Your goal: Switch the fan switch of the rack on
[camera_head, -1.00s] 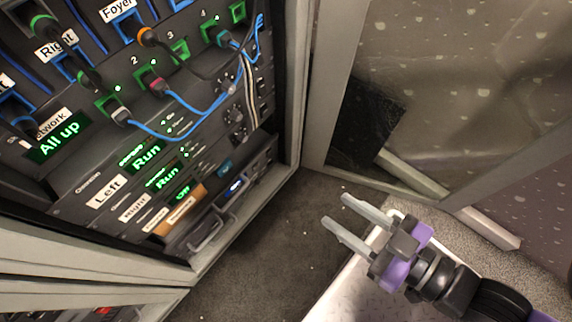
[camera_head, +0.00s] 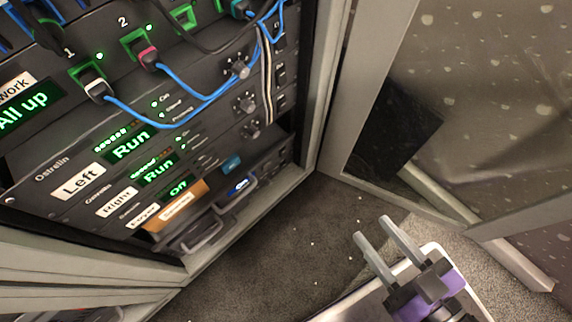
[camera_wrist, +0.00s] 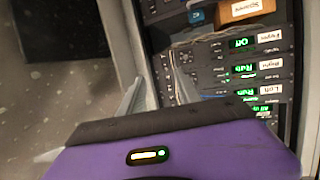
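The rack (camera_head: 333,80) stands at left in the head view, its front dense with modules. I cannot read a fan label, so I cannot tell which control is the fan switch. Round knobs (camera_head: 245,103) and dark rocker-like parts (camera_head: 280,102) sit at the right of the modules. A small blue-lit part (camera_head: 239,186) and a teal part (camera_head: 231,165) are low on the front. My gripper (camera_head: 372,228) is open and empty, right of the rack and apart from it. In the wrist view its fingers (camera_wrist: 157,85) are spread before the panel.
Blue cables (camera_head: 180,122) hang across the upper front. Displays read "All up" (camera_head: 24,110), "Run" (camera_head: 130,146) and "Off" (camera_head: 178,188). A pale frame with a see-through panel (camera_head: 490,110) stands at right. Dark floor (camera_head: 290,245) is clear between.

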